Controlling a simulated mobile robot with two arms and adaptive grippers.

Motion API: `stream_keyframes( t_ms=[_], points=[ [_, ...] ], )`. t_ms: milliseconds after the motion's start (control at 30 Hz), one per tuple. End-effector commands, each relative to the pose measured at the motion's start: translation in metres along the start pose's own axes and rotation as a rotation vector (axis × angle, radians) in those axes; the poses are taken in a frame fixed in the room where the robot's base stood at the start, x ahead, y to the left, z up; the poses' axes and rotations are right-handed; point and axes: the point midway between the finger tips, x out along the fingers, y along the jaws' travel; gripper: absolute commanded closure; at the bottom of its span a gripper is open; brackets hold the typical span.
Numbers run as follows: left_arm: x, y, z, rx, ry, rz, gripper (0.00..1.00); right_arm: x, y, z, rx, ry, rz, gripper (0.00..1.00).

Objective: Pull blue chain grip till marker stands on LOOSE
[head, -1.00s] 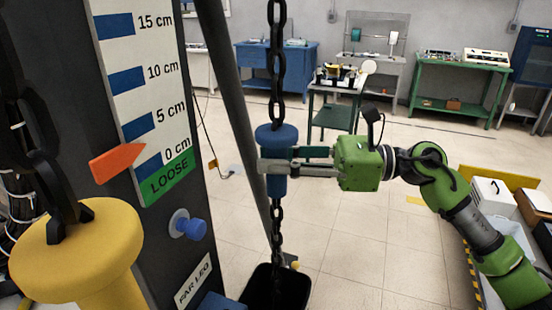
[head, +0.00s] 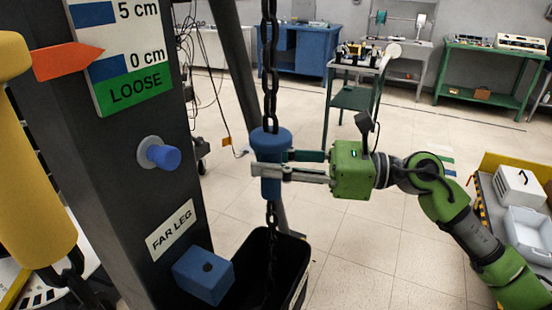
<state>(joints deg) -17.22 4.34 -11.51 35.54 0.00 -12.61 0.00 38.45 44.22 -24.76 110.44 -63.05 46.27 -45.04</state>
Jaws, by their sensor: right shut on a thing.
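The blue chain grip (head: 270,175) hangs on a black chain (head: 268,60) in the middle of the head view. My right gripper (head: 268,171) comes in from the right and is shut around the grip's narrower body, below its wide top. The orange marker (head: 68,62) points right at the scale board (head: 125,45). Its tip is between the 5 cm and 0 cm bars, nearer 0 cm, above the green LOOSE band (head: 136,90). My left gripper is out of view.
A yellow grip (head: 35,190) hangs at the left edge. The dark post (head: 150,200) bears a blue knob (head: 160,154), a FAR LEG label (head: 173,235) and a blue block (head: 203,275). A black bin (head: 293,280) stands below the blue grip.

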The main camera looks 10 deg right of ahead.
Motion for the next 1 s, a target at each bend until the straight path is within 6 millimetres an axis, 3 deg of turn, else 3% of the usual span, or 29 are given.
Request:
stream_keyframes(
  t_ms=[200, 233, 300, 667, 767, 1000],
  points=[
    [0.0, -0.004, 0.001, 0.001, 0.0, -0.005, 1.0, 0.0, 0.0, -0.002, 0.004, 0.006, 0.002, 1.0],
    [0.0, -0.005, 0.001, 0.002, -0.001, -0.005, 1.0, 0.0, 0.0, -0.002, 0.004, 0.005, 0.002, 0.68],
    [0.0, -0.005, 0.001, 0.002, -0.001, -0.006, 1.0, 0.0, 0.0, -0.002, 0.004, 0.004, 0.001, 0.58],
    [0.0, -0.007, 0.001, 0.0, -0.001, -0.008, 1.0, -0.004, -0.001, 0.0, 0.002, 0.001, -0.001, 0.58],
    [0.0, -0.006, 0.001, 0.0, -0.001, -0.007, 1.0, -0.014, -0.001, -0.001, 0.003, 0.003, -0.003, 0.58],
    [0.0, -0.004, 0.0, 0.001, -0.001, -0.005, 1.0, -0.063, -0.001, -0.002, 0.006, 0.005, -0.004, 0.58]
  ],
)
